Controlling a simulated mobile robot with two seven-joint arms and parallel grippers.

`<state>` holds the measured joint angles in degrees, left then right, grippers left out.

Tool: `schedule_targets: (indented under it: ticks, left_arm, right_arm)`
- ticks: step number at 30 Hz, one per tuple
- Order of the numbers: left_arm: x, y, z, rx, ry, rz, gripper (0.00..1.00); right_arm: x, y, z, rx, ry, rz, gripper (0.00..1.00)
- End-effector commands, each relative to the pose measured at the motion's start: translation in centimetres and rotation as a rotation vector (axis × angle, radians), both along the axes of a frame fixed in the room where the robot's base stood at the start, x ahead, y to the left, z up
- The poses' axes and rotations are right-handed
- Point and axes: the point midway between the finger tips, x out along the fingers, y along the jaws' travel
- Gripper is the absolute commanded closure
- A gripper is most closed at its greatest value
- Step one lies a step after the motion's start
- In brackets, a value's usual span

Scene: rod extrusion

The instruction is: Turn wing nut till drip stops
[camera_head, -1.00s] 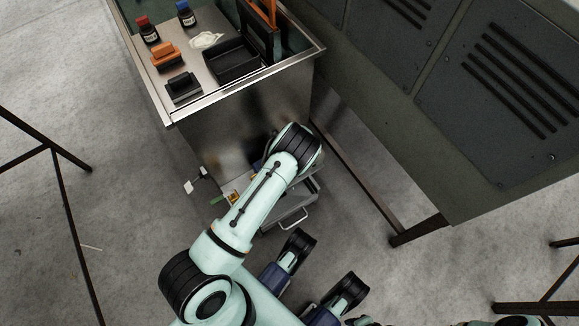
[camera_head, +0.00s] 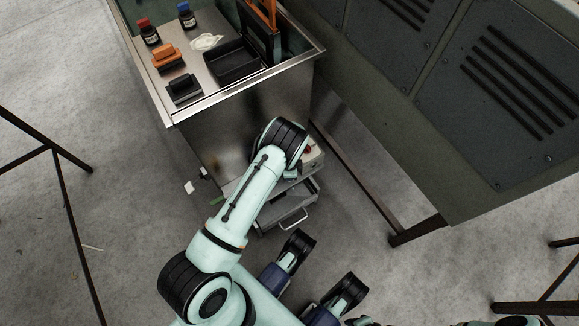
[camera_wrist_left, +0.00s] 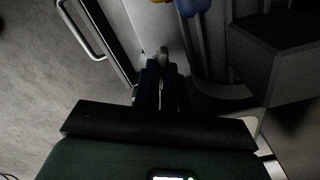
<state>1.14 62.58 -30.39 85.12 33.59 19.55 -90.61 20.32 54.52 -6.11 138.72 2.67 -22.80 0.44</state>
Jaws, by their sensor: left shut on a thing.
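My left gripper (camera_wrist_left: 158,85) shows in the left wrist view with its dark fingers close together. It is shut on a small grey metal piece (camera_wrist_left: 164,54) at its fingertips, which looks like the wing nut; its shape is mostly hidden by the fingers. In the head view my left wrist covers the gripper and the nut, low at the front of the steel bench. I cannot make out any drip in either view. My right gripper is in neither view.
A steel bench (camera_head: 245,100) holds bottles, orange and black blocks and a black tray (camera_head: 232,62). A grey drawer with a handle (camera_head: 292,222) is below my wrist. A light box with a red button (camera_head: 312,155) stands right of it. Dark cabinets (camera_head: 500,90) fill the right.

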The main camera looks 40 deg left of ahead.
Motion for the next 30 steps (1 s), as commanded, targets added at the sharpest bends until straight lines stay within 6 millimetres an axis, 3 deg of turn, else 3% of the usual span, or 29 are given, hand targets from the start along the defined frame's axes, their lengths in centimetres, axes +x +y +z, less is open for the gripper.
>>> schedule_targets:
  ticks: [9, 16, 23, 30]
  left_arm:
    - [0.09, 0.04, 0.06, 0.001, -0.002, -0.173, 1.0]
    - [0.09, 0.04, 0.05, 0.001, -0.002, -0.177, 1.0]
    - [0.1, 0.05, 0.05, 0.001, -0.003, -0.335, 1.0]
    - [0.11, 0.06, 0.05, 0.002, -0.002, -0.349, 1.0]
  right_arm:
    - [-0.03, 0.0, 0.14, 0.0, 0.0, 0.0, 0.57]
    - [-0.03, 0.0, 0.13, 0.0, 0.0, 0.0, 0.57]
    - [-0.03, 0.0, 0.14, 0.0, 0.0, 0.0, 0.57]
    - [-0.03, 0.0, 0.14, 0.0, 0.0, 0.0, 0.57]
